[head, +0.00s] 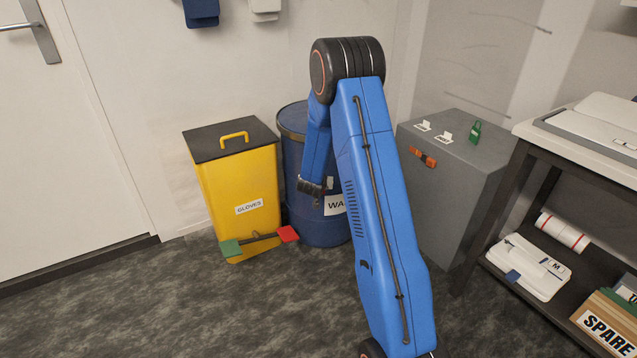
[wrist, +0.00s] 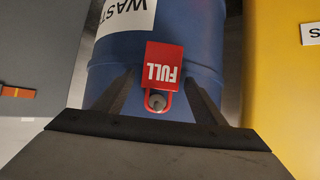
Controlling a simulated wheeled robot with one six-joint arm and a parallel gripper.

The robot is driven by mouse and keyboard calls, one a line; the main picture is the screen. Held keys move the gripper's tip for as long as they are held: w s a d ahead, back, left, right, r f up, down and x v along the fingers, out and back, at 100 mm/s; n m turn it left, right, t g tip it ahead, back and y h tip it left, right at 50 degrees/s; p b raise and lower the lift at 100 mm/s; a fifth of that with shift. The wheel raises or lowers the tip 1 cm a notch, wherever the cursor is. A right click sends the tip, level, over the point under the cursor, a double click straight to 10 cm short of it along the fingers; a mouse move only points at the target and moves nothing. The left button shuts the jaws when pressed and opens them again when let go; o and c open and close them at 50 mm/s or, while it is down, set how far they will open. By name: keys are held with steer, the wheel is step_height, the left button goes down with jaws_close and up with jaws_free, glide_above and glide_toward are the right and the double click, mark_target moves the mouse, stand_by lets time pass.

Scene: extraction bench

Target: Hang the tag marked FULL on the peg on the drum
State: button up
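The red tag marked FULL (wrist: 164,62) shows upside down in the wrist view, against the blue drum (wrist: 208,45). Its loop (wrist: 168,108) is around a grey peg (wrist: 156,102) near the fingers. My gripper (wrist: 160,98) is open, with one finger on each side of the loop and a visible gap to both. In the head view my gripper (head: 318,188) is in front of the drum (head: 295,125), just above and left of its white label (head: 335,205). The tag and peg cannot be made out in the head view.
A yellow GLOVES bin (head: 225,185) stands close left of the drum, with a green-and-red-ended bar (head: 262,239) low in front. A grey cabinet (head: 450,195) stands right, with a green item (head: 475,132) on top. A shelved bench (head: 525,150) is further right. The front floor is clear.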

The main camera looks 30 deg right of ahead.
steer(key=shift+s+a, duration=0.1)
steer(key=v, duration=1.7)
steer(key=shift+s+r, duration=0.1)
steer(key=shift+r, duration=0.05)
steer(key=s+a+r+n+y, duration=0.4)
steer(key=s+a+r+y, duration=0.3)
steer(key=s+a+r, duration=0.7)
steer(key=s+r+n+g, duration=0.1)
steer(key=s+r+g, duration=0.1)
steer(key=s, duration=1.2)
steer(key=s+r+n+g, duration=0.2)
steer(key=s, duration=1.1)
steer(key=shift+s+a+r+h, duration=0.25)
steer(key=shift+s+a+h, duration=0.05)
steer(key=shift+s, duration=0.1)
